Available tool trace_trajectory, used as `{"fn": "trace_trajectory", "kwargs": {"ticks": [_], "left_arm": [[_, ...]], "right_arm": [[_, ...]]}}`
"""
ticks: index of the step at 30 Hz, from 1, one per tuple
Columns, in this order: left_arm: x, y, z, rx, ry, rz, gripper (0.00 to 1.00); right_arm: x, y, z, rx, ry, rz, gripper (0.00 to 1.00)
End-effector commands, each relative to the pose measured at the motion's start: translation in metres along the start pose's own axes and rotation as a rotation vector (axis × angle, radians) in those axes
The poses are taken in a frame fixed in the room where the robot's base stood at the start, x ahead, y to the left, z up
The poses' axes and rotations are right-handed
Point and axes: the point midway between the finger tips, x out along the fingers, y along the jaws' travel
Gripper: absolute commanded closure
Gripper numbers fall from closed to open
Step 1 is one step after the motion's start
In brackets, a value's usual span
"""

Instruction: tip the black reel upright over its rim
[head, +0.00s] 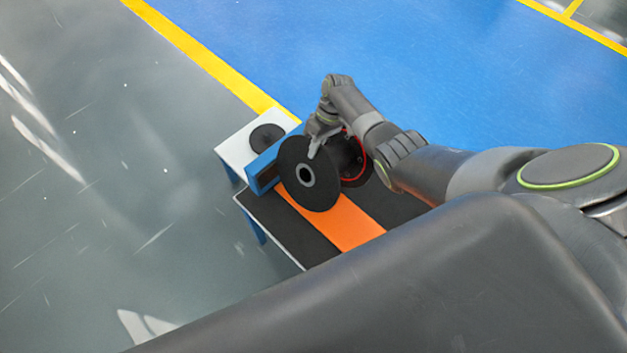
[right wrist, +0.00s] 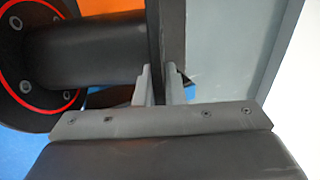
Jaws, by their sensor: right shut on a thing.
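The black reel (head: 303,190) is on the table, with its near flange and grey-ringed hub hole facing the head camera. It looks stood largely on its rims, but I cannot tell whether it still tilts. Its far flange, with a red ring, is partly behind my arm; it also shows in the right wrist view (right wrist: 38,112), joined by the barrel (right wrist: 95,52). My right gripper (head: 314,148) is shut on the near flange's upper rim. In the right wrist view its fingers (right wrist: 160,82) lie on both sides of the flange, seen edge-on. My left gripper is not in view.
The table has a dark top with an orange strip (head: 352,224). A blue block (head: 262,174) stands beside the reel at the left. A small white stand (head: 232,150) behind it carries a black disc (head: 267,138). Open floor lies left and behind.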

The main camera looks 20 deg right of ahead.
Motion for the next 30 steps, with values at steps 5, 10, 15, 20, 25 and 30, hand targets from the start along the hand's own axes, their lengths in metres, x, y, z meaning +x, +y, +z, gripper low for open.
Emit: {"fn": "trace_trajectory", "kwargs": {"ticks": [5,10,15,20,25,30], "left_arm": [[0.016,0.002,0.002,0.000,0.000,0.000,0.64],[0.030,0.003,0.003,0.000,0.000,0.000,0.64],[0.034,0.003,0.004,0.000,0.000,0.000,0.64],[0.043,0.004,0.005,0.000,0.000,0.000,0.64],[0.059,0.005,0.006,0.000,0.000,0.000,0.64],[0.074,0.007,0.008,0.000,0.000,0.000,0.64]], "right_arm": [[-0.007,0.015,-0.001,0.002,0.002,-0.043,1.00],[-0.015,0.026,-0.001,0.001,0.001,-0.091,1.00],[-0.022,0.029,-0.001,-0.001,0.002,-0.117,1.00],[-0.022,0.035,-0.001,0.000,0.002,-0.133,1.00],[-0.027,0.045,-0.001,0.001,0.002,-0.167,1.00],[-0.031,0.053,-0.001,0.000,0.003,-0.199,1.00]]}}
